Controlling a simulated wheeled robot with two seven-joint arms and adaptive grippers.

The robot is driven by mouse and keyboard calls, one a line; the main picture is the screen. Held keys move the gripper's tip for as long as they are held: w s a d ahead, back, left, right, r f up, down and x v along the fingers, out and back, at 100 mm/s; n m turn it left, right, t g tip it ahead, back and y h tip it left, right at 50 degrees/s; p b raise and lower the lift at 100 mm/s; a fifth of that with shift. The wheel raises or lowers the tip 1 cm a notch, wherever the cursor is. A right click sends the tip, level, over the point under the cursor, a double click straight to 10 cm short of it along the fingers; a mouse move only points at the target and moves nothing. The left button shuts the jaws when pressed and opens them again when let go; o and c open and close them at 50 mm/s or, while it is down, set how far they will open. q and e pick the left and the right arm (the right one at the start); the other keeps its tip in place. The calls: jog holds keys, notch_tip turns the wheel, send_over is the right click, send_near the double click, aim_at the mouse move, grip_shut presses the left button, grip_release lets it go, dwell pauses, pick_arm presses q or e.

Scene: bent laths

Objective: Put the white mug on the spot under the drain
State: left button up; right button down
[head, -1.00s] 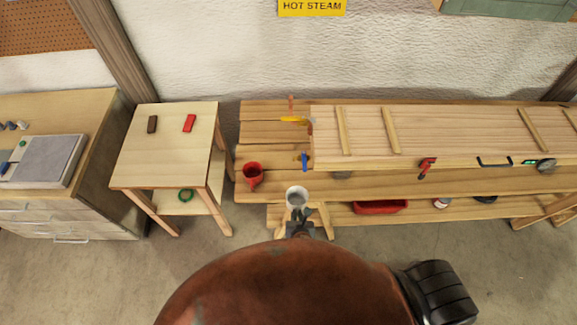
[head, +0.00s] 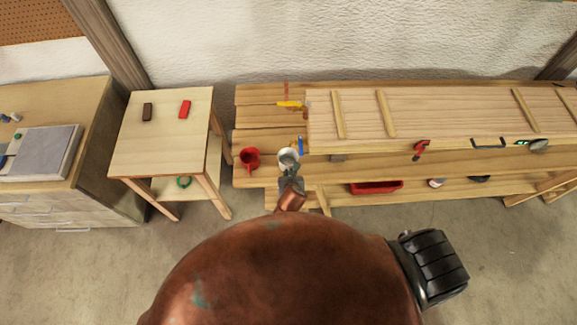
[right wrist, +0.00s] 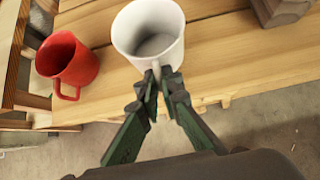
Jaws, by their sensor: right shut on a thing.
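The white mug (head: 288,157) is upright, its opening facing up, over the front left part of the bench. My right gripper (head: 289,174) is shut on it from the front; in the right wrist view the fingertips (right wrist: 160,77) close on the handle of the mug (right wrist: 172,55). I cannot tell whether its base touches the bench. A blue lever (head: 301,146) sits just right of the mug at the left end of the long wooden box (head: 440,120). The drain outlet and the spot under it cannot be made out. My left gripper is not in view.
A red mug (head: 249,158) stands on the bench (head: 262,138) just left of the white mug; it also shows in the right wrist view (right wrist: 67,60). A grey block (right wrist: 280,10) is at the right there. A small table (head: 160,135) stands to the left.

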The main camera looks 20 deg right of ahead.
aim_at(289, 167)
jog(key=w, duration=0.2)
jog(key=w+d, duration=0.1)
jog(key=w, duration=0.1)
jog(key=shift+r, duration=0.15)
jog(key=shift+s+f, duration=0.1)
jog(key=shift+f, duration=0.7)
jog(key=shift+f, duration=0.15)
jog(key=shift+f, duration=0.35)
jog(key=shift+f, duration=0.15)
jog(key=c, duration=2.1)
grip_release()
